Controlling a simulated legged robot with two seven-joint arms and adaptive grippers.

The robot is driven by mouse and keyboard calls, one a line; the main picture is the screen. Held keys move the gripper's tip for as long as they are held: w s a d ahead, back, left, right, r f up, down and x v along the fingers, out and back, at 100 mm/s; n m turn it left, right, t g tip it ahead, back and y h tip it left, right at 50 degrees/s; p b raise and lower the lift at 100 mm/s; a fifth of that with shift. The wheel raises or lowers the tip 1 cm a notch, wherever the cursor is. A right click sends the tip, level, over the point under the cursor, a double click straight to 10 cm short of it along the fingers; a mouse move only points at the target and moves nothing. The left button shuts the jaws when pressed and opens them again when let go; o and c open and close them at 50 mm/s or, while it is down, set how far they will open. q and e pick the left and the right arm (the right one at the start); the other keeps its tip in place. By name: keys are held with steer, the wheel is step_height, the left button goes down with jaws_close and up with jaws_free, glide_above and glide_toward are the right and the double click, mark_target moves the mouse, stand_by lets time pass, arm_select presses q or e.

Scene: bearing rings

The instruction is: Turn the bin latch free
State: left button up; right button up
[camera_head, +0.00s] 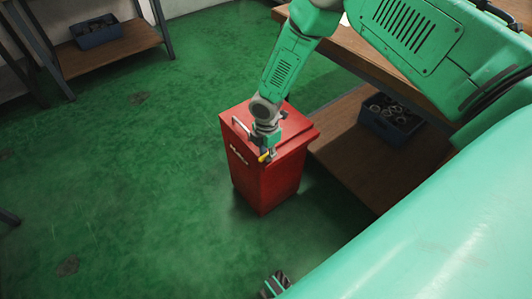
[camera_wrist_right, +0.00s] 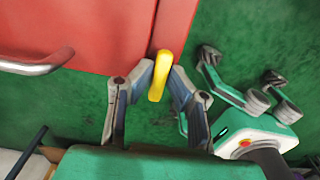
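The red bin (camera_head: 262,180) stands upright on the green floor in the head view. Its yellow latch (camera_head: 265,157) is at the lid's front edge and shows as a yellow bar in the right wrist view (camera_wrist_right: 160,75). My right gripper (camera_wrist_right: 162,78) has its two fingers on either side of the latch and looks shut on it; the finger contact is partly hidden. In the head view it (camera_head: 267,152) reaches down over the lid. Only a small dark part of my left gripper (camera_head: 275,284) shows at the bottom edge; its finger opening is unclear.
A metal handle (camera_head: 240,129) is on the bin lid. A wooden shelf (camera_head: 345,160) with a dark crate of rings (camera_head: 390,118) stands close to the right. Another shelf with a crate (camera_head: 95,32) is at the far left. Floor left of the bin is clear.

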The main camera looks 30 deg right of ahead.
mark_target(267, 154)
steer(key=o, duration=0.4)
steer(key=shift+w+d, duration=0.1)
steer(key=shift+w, duration=0.05)
steer(key=shift+r, duration=0.1)
step_height(267, 154, up, 12)
steer(key=shift+f, duration=0.15)
steer(key=shift+f, duration=0.1)
stand_by(0.3)
